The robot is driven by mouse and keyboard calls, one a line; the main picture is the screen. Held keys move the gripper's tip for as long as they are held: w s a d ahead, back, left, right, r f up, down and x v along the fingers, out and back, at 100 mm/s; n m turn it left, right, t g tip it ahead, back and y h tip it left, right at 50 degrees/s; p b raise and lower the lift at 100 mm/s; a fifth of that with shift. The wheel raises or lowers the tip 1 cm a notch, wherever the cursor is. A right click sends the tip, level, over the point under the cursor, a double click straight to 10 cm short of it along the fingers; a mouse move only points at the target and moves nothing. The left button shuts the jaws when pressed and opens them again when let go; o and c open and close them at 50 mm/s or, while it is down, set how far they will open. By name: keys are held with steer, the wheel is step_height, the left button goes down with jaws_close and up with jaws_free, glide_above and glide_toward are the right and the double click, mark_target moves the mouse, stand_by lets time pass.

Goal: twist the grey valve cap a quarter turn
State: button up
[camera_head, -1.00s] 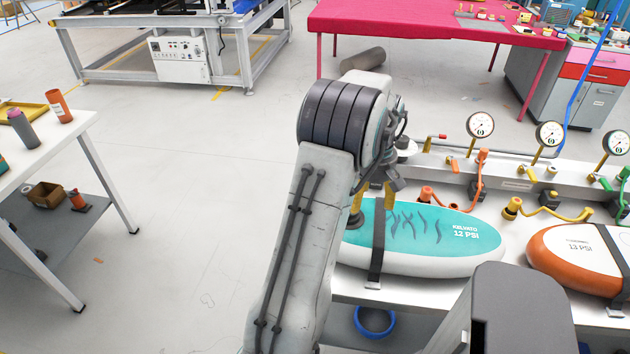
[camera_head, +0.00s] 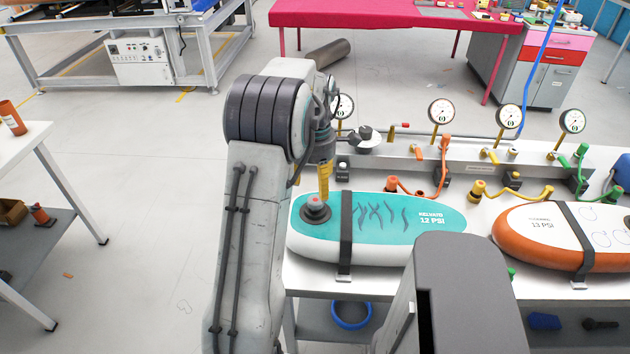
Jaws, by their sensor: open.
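A dark grey round valve cap (camera_head: 316,213) with a reddish centre sits on the left end of the teal and white board (camera_head: 400,222) marked 12 PSI. My gripper (camera_head: 325,190) points down with yellow fingers just above and slightly right of the cap's middle. The fingers overlap in this view, so the gap between them is hard to see. They hold nothing that I can see. I cannot tell whether the fingertips touch the cap.
A dark strap (camera_head: 346,235) crosses the teal board just right of the cap. Behind stand pressure gauges (camera_head: 441,111) and coloured hoses (camera_head: 445,165). A small grey knobbed part (camera_head: 365,133) lies on a white disc. An orange and white board (camera_head: 535,240) lies to the right.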

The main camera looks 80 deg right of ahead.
mark_target(316, 200)
steer(key=shift+f+n, duration=0.3)
steer(key=shift+n, duration=0.1)
steer(key=shift+f, duration=3.4)
steer(key=shift+o, duration=0.2)
steer(key=c, duration=1.2)
steer(key=m, duration=0.3)
steer(key=shift+m, duration=1)
